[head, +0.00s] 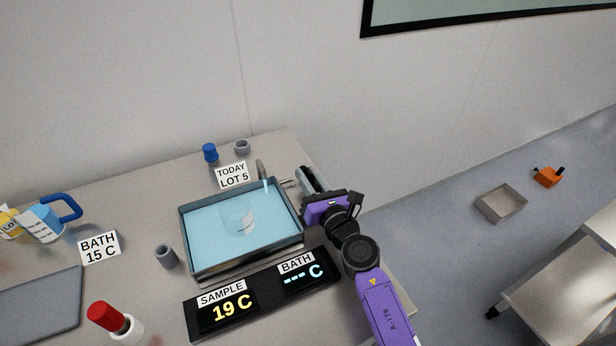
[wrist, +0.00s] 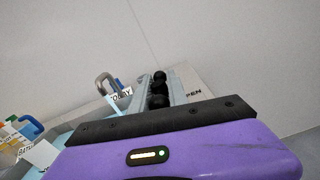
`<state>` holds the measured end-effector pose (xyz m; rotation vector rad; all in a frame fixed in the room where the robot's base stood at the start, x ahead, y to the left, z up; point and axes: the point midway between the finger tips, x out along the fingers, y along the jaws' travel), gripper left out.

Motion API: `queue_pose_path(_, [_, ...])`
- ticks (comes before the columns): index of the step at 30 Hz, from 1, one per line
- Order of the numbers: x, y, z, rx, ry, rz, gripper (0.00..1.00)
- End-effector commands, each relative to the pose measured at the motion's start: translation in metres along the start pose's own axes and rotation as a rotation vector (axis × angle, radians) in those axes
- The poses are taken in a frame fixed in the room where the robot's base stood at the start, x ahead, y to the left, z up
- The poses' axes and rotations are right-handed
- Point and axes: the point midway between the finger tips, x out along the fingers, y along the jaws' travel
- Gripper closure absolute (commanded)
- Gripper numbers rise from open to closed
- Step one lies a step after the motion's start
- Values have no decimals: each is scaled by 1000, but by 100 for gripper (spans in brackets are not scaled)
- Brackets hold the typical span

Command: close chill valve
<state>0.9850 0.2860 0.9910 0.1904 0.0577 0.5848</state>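My gripper (head: 311,180) is at the back right of the table, just right of the water bath and its spout, pointing toward the wall. In the wrist view its grey fingers (wrist: 158,84) stand apart, with dark rounded parts between them. I cannot tell whether these are the valve's handle or finger pads, or whether the fingers press on anything. A partly hidden label (head: 291,185) lies left of the fingers. In the wrist view, a label ending in "PEN" (wrist: 193,93) shows right of the fingers. The chill valve itself is not clearly visible.
The bath tray (head: 187,238) holds blue water and a clear beaker (head: 236,217). A metal spout (head: 262,170) rises at its back right. The display (head: 262,292) reads sample 19 C and bath dashes. A blue cup (head: 210,152) stands behind. Floor lies right of the table.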

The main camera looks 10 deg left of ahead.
Motion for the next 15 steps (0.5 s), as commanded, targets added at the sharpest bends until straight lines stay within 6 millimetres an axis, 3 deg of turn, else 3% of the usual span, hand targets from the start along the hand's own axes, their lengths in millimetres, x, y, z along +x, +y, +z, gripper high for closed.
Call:
queue_pose_path(8, [0,1,1,1,-4,-19,100])
queue_pose_path(15, [1,2,2,2,-29,-152,100])
